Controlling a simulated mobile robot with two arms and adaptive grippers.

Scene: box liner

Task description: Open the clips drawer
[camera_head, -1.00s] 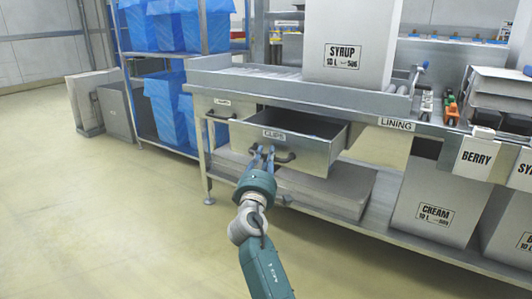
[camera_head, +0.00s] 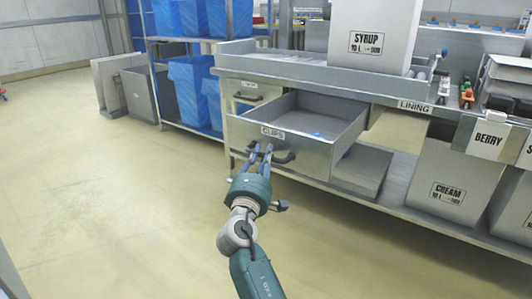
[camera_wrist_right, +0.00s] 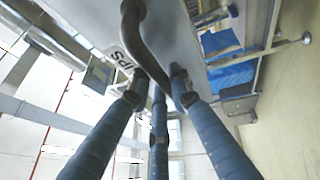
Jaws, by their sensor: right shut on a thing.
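The clips drawer (camera_head: 300,150) is a grey metal drawer with a CLIPS label on its front. It is pulled well out from under the bench, and a small blue thing (camera_head: 316,134) shows inside it. My right gripper (camera_head: 261,150) is at the drawer's front and shut on the dark curved handle. In the right wrist view the handle (camera_wrist_right: 138,35) runs down between the fingers (camera_wrist_right: 158,85), beside the partly seen label. My left gripper is not in view.
The steel bench carries a SYRUP box (camera_head: 372,35). A lower shelf holds a CREAM box (camera_head: 447,190) and a flat grey thing (camera_head: 362,170) under the drawer. Blue-lined bins (camera_head: 190,90) stand on a rack at the left. The floor at front left is clear.

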